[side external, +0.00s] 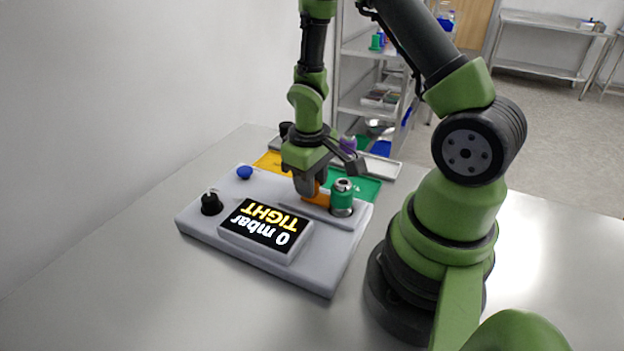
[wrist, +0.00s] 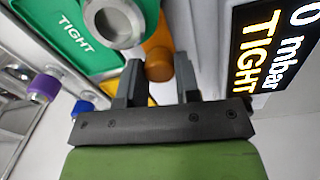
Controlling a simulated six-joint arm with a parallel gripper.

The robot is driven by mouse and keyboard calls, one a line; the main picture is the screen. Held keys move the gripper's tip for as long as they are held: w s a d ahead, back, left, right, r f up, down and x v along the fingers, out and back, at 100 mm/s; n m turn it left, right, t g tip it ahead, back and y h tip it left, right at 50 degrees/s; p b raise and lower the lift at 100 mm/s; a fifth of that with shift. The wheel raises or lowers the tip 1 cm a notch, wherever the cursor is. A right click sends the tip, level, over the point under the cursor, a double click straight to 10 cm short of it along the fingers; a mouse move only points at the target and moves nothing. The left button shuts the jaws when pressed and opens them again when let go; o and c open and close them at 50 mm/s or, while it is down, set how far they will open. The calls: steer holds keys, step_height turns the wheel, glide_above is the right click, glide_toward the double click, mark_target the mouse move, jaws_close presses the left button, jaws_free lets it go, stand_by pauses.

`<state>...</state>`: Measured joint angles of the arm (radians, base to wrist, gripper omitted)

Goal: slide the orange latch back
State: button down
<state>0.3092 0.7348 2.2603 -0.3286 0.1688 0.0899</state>
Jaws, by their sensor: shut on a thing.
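The orange latch (side external: 318,197) sits on the grey device (side external: 335,270), left of an upright green part with a metal ring top (side external: 342,195). My gripper (side external: 309,190) points down over the latch. In the wrist view, the latch's round orange knob (wrist: 159,66) lies between the fingers of my gripper (wrist: 159,78), which is shut on it. The fingers hide part of the latch and its slot. The device's display (side external: 262,225) reads "0 mbar TIGHT".
A black knob (side external: 211,203) and a blue knob (side external: 244,172) stand on the device's left side. The table's left side is clear.

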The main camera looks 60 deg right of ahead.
steer(key=shift+w, duration=1.35)
steer(key=c, duration=0.8)
jaws_free()
step_height(320, 180, up, 10)
steer(key=shift+a, duration=0.2)
